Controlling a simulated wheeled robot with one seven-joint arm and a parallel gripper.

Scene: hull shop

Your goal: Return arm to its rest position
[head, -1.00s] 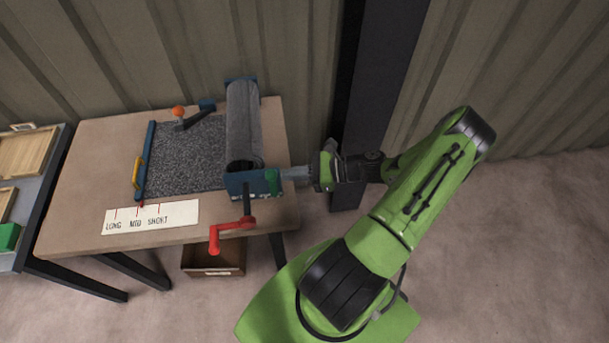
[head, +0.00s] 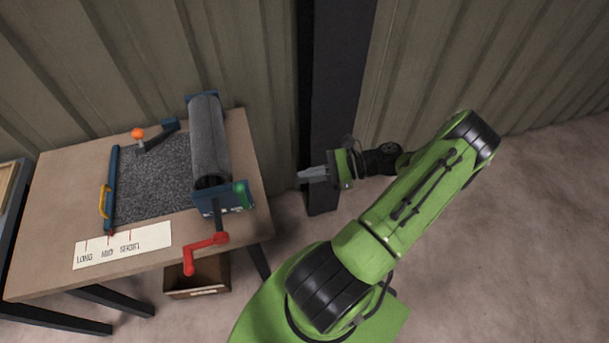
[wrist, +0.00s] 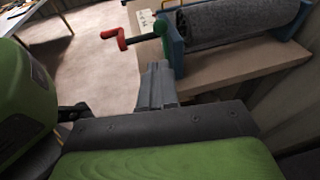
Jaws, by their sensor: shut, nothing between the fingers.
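My green arm reaches up from the bottom of the head view, bent at the elbow, with its forearm turned back to the left. My gripper (head: 312,174) points left, off the right edge of the bench, over open floor. Its grey fingers are shut with nothing between them, and a gap separates them from the roller's green button-like part (head: 241,194). In the wrist view my gripper (wrist: 157,72) shows shut and empty, with the red crank to its left and the roll behind it.
The wooden bench (head: 60,185) carries a grey roll (head: 209,140) in a blue frame, a red crank (head: 204,249), an orange-knobbed lever (head: 138,133) and a LONG/MID/SHORT card (head: 122,245). A brown bin (head: 197,276) sits below. A dark post (head: 335,100) stands behind my gripper. Floor at right is clear.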

